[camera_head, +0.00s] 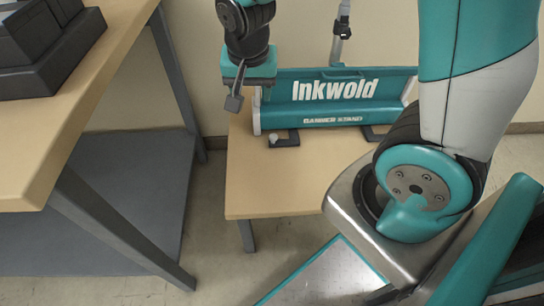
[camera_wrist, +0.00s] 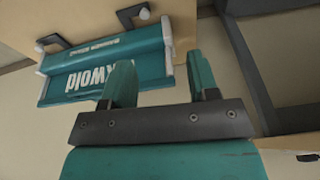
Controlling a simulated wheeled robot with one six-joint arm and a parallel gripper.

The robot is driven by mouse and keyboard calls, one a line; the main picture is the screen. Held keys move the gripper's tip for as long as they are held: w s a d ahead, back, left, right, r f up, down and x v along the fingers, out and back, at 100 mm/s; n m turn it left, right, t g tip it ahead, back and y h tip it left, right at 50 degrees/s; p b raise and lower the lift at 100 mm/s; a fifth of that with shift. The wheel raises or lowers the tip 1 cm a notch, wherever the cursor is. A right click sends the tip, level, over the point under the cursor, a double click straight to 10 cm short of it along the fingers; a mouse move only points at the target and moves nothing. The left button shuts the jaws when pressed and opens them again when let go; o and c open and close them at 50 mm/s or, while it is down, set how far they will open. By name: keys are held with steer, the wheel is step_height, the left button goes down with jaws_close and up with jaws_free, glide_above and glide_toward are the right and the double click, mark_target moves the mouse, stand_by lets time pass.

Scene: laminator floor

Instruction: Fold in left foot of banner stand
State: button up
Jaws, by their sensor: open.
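The teal banner stand (camera_head: 335,92) with white "Inkwold" lettering lies along the back of a low wooden table. Its left foot (camera_head: 288,139), dark with a pale knob, sticks out toward the table's front; it also shows at the top of the wrist view (camera_wrist: 133,14). The right foot (camera_head: 374,133) also sticks out, partly hidden by my arm. My gripper (camera_head: 234,102) is above the stand's left end, apart from the left foot. In the wrist view my gripper (camera_wrist: 158,62) shows two teal fingers spread with nothing between them.
The low table (camera_head: 270,190) is bare in front of the stand. A higher workbench (camera_head: 90,75) with a dark machine (camera_head: 45,45) stands at left, with a grey lower shelf (camera_head: 125,190). A pole (camera_head: 341,30) rises behind the stand near the wall.

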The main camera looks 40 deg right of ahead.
mark_target(273, 136)
steer(key=w+d+f+m+b, duration=0.1)
steer(key=w+d+f+b, duration=0.1)
steer(key=f, duration=0.6)
steer(key=w+d+f+m+h+b, duration=0.1)
steer(key=w+d+f+b, duration=0.1)
steer(key=d+f+b, duration=0.3)
steer(key=w+d+f+m+h+b, duration=0.1)
steer(key=w+d+f+b, duration=0.1)
steer(key=f, duration=1.1)
steer(key=shift+w+d+f+m+b, duration=0.1)
steer(key=shift+w+d+m+b, duration=0.1)
steer(key=shift+d+b, duration=0.25)
steer(key=shift+w+d+f+m+b, duration=0.1)
steer(key=shift+d+m+b, duration=0.15)
steer(key=shift+d, duration=0.2)
jaws_close()
steer(key=shift+r, duration=0.1)
